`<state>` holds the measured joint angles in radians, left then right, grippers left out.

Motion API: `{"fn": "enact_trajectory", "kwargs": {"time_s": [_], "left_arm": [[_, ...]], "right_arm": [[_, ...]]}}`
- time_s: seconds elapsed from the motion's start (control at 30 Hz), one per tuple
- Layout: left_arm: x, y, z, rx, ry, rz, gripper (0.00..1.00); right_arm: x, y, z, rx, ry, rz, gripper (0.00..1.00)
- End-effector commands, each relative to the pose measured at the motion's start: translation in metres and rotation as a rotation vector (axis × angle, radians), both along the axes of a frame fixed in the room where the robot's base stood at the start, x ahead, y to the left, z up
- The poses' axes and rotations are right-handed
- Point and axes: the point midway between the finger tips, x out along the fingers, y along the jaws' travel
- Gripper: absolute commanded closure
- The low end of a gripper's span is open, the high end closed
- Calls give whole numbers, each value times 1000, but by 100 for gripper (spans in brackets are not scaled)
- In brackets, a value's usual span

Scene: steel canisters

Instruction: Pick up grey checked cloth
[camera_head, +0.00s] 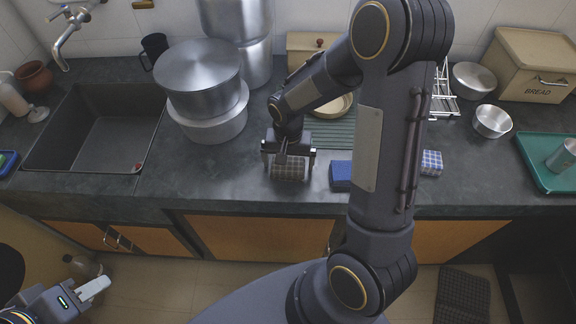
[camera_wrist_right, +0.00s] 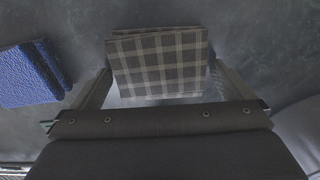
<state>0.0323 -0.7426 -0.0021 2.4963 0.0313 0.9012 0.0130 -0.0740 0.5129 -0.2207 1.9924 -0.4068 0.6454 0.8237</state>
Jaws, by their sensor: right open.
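The grey checked cloth (camera_head: 289,171) lies folded on the dark counter near its front edge. It also shows in the right wrist view (camera_wrist_right: 160,62) as a folded pad with pale lines. My right gripper (camera_head: 287,165) is directly over the cloth, with a finger on each side of it. In the right wrist view the fingers (camera_wrist_right: 158,88) stand apart, left and right of the cloth's near part. I cannot tell whether they touch it. My left gripper (camera_head: 94,288) is low at the bottom left, away from the counter; its finger opening is unclear.
A blue cloth or sponge (camera_head: 340,175) lies just right of the checked cloth, and a blue checked cloth (camera_head: 431,163) lies further right. Stacked steel pots (camera_head: 207,95) stand to the left beside the sink (camera_head: 100,135). A green tray (camera_head: 545,165) is at the far right.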

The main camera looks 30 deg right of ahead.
Motion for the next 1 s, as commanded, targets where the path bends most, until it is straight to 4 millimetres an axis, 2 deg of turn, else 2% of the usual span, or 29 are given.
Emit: {"fn": "enact_trajectory", "kwargs": {"time_s": [0.2,0.5,0.83,1.0], "left_arm": [[0,0,0,0,0,0,66],[0,0,0,0,0,0,66],[0,0,0,0,0,0,66],[0,0,1,0,0,0,66]], "right_arm": [[0,0,0,0,0,0,1],[0,0,0,1,-1,0,39],[1,0,4,0,-3,0,39],[1,0,24,1,-6,-1,39]]}}
